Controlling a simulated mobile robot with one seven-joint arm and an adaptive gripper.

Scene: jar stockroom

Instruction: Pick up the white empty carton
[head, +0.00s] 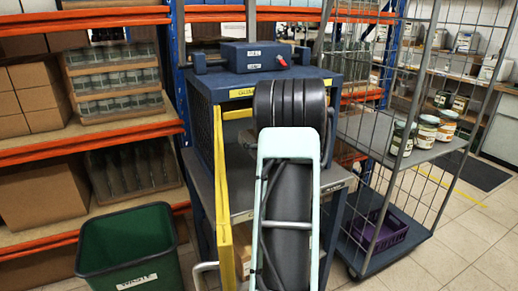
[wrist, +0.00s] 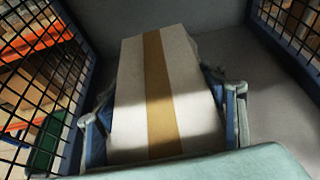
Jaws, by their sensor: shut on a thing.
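In the wrist view, the white carton (wrist: 132,85) has a brown tape strip down its middle and fills the space between my fingers. My gripper (wrist: 163,96) is shut on it, with one finger along each side. The carton lies inside a dark blue cabinet with mesh sides, seen also in the head view (head: 205,110). Whether it touches the cabinet floor, I cannot tell. In the head view my own arm reaches into the cabinet and hides the gripper and the carton.
The cabinet's yellow-edged door (head: 222,215) stands open, left of my arm. A green waste bin (head: 128,245) is at lower left, before orange shelves with boxes and bottles. A wire trolley (head: 440,152) with several jars stands right. Floor is free at far right.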

